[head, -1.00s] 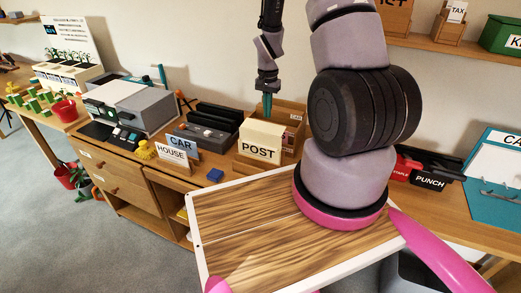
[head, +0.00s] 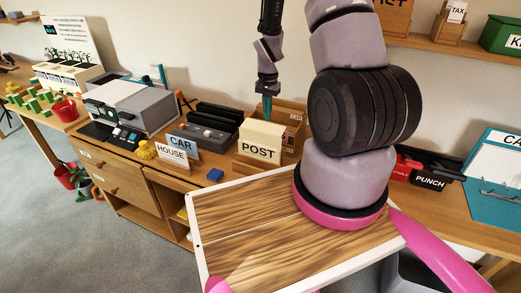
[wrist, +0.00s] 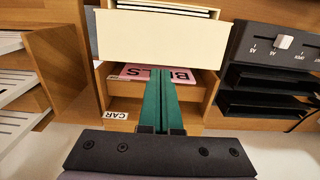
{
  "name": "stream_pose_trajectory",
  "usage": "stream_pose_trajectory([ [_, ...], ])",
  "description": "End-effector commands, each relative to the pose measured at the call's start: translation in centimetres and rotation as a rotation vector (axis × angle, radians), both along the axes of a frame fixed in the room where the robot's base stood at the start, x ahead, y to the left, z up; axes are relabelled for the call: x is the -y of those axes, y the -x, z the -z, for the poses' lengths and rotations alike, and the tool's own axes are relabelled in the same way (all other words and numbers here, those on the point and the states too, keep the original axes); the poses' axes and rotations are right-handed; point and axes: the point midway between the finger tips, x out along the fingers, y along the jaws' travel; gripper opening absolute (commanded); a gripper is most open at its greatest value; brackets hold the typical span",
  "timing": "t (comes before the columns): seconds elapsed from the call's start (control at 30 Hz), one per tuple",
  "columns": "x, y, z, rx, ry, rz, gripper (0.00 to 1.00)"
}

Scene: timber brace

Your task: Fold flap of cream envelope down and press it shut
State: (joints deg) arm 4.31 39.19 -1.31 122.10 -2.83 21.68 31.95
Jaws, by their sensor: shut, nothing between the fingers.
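A cream panel (head: 264,133) stands upright in a wooden holder on the bench, above a white POST label (head: 259,152). A cream panel (wrist: 160,38) also fills the upper middle of the wrist view; I cannot tell its flap from its body. My gripper (head: 267,117) points down just behind the cream panel in the head view. Its teal fingers (wrist: 160,72) are shut together and empty. In the wrist view their tips end close to the cream panel's edge, over a pink BILLS card (wrist: 150,74); contact cannot be told.
The wooden sorter (head: 293,112) surrounds the fingers, with a CAR label (wrist: 116,115) inside. A black-and-grey device (head: 213,125) stands left of it. HOUSE (head: 172,154) and CAR (head: 182,143) signs stand in front. A blue block (head: 215,175) lies near the bench edge.

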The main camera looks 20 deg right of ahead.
Motion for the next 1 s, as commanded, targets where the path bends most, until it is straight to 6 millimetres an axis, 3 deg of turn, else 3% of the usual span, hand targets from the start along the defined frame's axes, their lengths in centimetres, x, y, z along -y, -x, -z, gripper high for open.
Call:
stream_pose_trajectory([
  [0.27,-0.2,0.2,0.5,0.0,0.0,-0.001,0.0],
  [1.0,-3.1,3.1,0.0,-0.008,-0.002,-0.003,0.0],
])
